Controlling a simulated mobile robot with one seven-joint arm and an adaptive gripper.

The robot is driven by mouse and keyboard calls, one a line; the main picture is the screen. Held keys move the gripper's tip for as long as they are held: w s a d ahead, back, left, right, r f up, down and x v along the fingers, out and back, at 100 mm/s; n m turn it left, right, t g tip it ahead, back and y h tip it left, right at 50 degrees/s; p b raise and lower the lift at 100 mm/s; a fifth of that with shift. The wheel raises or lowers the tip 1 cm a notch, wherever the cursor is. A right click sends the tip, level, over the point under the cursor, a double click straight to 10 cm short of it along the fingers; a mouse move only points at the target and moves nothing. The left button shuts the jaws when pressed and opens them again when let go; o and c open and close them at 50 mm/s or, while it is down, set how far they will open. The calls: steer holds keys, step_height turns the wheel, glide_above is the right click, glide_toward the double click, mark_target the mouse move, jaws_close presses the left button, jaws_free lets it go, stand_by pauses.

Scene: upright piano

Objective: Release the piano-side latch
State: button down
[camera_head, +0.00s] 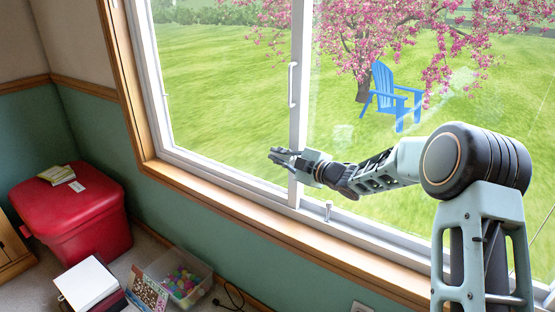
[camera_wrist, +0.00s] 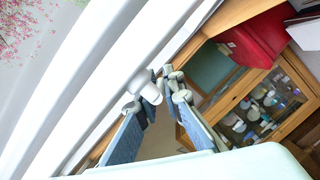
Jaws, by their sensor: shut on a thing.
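A white latch (camera_wrist: 146,84) with a rounded end shows against the white window frame in the wrist view. My gripper (camera_wrist: 156,95) has its fingertips around this latch and is shut on it. In the head view my gripper (camera_head: 278,156) is at the window's central upright, low near the sill, and hides the latch it holds. A second small upright latch (camera_head: 328,209) stands on the lower window frame to the right, apart from my gripper.
A white pull handle (camera_head: 292,85) is higher on the upright. A red lidded box (camera_head: 72,215) with papers, a clear bin (camera_head: 179,276) of colourful pieces and a white-topped box (camera_head: 87,284) stand on the floor. A wooden glass-fronted cabinet (camera_wrist: 283,98) shows in the wrist view.

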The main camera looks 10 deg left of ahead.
steer(key=c, duration=2.3)
jaws_free()
steer(key=v, duration=1.2)
steer(key=shift+r, duration=0.1)
